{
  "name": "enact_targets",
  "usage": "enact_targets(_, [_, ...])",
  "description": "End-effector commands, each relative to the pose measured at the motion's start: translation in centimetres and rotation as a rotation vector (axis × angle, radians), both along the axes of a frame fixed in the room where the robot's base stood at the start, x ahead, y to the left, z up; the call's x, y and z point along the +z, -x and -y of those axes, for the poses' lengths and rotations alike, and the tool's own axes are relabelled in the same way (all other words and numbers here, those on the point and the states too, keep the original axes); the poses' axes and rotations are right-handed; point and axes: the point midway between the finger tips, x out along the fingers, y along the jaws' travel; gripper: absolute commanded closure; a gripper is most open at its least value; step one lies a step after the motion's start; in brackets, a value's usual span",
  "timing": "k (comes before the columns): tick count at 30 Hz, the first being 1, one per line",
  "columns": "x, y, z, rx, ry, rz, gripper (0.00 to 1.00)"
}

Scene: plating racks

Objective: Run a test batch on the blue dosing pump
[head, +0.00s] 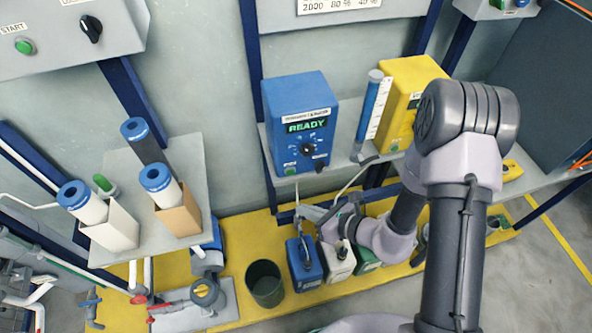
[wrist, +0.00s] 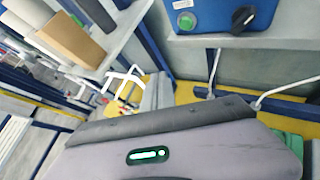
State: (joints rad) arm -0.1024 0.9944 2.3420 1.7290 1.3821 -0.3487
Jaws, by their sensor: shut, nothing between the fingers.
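The blue dosing pump (head: 285,98) stands on a grey wall shelf (head: 268,172). Its display reads READY in green. A dial (head: 308,149) sits below the display. A green button (head: 291,170) is at lower left and a black knob (head: 320,166) at lower right. In the wrist view only the pump's lower front (wrist: 215,20) shows, with the green button (wrist: 187,20) and black knob (wrist: 243,17). My gripper (head: 314,213) is shut and empty, below the shelf and above the canisters, apart from the pump. Its fingertips are hard to make out.
A yellow pump (head: 402,85) and a blue cylinder stand right of the blue pump. Blue (head: 303,268), white (head: 338,262) and green (head: 366,257) canisters and a dark bucket (head: 266,287) stand below. Tubes hang from the shelf. Blue-capped cylinders stand on the left shelf (head: 190,160).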

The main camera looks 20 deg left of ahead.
Motion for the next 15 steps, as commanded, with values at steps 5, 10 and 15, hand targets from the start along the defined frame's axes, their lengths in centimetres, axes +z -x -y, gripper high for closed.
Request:
enact_targets(5, [0.0,-0.1,-0.1,0.001,0.0,0.0,1.0])
enact_targets(10, [0.2,-1.5,-0.9,0.001,0.0,0.003,1.0])
enact_targets(15, [0.2,-3.7,-2.3,0.003,0.0,0.003,1.0])
